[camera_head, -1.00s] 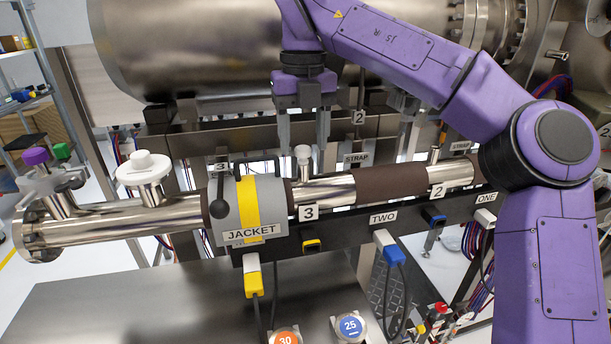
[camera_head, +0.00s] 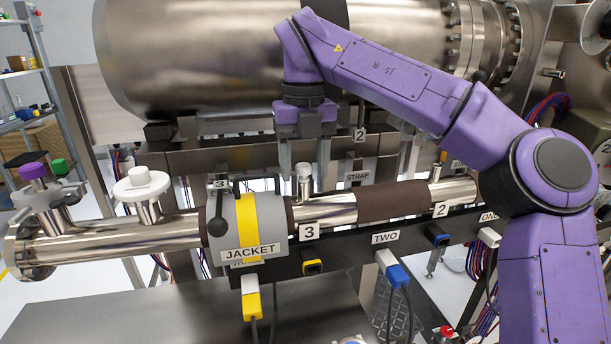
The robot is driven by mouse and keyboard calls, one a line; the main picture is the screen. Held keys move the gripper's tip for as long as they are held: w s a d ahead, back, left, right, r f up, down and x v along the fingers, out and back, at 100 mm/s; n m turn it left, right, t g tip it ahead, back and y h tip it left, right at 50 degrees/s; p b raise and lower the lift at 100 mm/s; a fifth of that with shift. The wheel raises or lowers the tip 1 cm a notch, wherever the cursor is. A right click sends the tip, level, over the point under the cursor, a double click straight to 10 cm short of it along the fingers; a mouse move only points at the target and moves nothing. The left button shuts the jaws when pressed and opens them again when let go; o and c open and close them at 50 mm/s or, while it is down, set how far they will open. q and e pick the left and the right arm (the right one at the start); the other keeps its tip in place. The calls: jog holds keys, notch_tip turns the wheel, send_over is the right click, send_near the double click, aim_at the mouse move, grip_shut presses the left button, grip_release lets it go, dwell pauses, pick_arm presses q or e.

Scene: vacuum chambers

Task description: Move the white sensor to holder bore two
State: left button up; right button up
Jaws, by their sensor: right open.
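A white-capped round fitting (camera_head: 142,185) stands upright on the left part of the steel pipe; I cannot tell whether it is the white sensor. A small pale-topped port (camera_head: 304,172) stands on the pipe right of the jacket. My right gripper (camera_head: 304,178) points down there, open, with one finger on each side of the port in this view. Whether the fingers touch it I cannot tell. A black rail below the pipe carries a TWO label (camera_head: 385,238) and a white-and-blue plug (camera_head: 392,267). I cannot make out a holder bore two. My left gripper is out of view.
A grey jacket (camera_head: 222,240) with a yellow band wraps the pipe left of my gripper. A brown sleeve (camera_head: 392,201) covers it on the right. A purple-topped fitting (camera_head: 33,172) is at far left. A large steel chamber (camera_head: 200,60) stands behind. The steel table (camera_head: 130,310) is mostly bare.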

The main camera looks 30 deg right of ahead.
aim_at(304, 165)
dwell(0.3)
grip_shut()
jog(key=shift+r+p, duration=3)
jog(key=shift+p, duration=0.15)
